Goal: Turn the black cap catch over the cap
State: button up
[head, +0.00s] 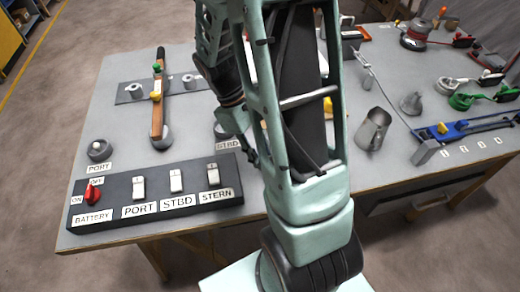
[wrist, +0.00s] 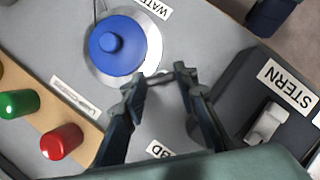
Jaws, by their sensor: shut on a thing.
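In the wrist view a round blue cap (wrist: 117,45) with a raised knob sits in a silver ring on the grey bench top, by a WATER label. My gripper (wrist: 159,76) is beside the ring's lower right edge, its two dark fingertips a little apart. A small dark piece shows between them, apparently the black cap catch (wrist: 159,78); its shape is mostly hidden by the fingers. It lies at the ring's edge, and the blue top is uncovered. In the head view my arm hides the blue cap, and my gripper (head: 250,158) shows only partly.
A black switch panel (head: 228,200) with a STERN switch (wrist: 268,124) is right of my gripper in the wrist view. Green (wrist: 18,103) and red (wrist: 62,141) knobs on a wooden strip are left. A metal jug (head: 373,130) stands right of my arm.

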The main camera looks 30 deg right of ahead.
jog(key=m+y, duration=0.1)
jog(key=m, duration=0.1)
jog(key=m+y+p, duration=0.1)
jog(key=m, duration=0.2)
jog(key=shift+w+d+m+g, duration=0.1)
jog(key=shift+d+m+g, duration=0.05)
jog(key=shift+m+g, duration=0.2)
jog(key=shift+d+m+y+p, duration=0.1)
jog(key=shift+m+y+p, duration=0.65)
jog(key=shift+m, duration=1.3)
jog(key=o, duration=1.2)
jog(key=shift+c, duration=0.2)
jog(key=v, duration=1.2)
jog(key=shift+d, duration=0.25)
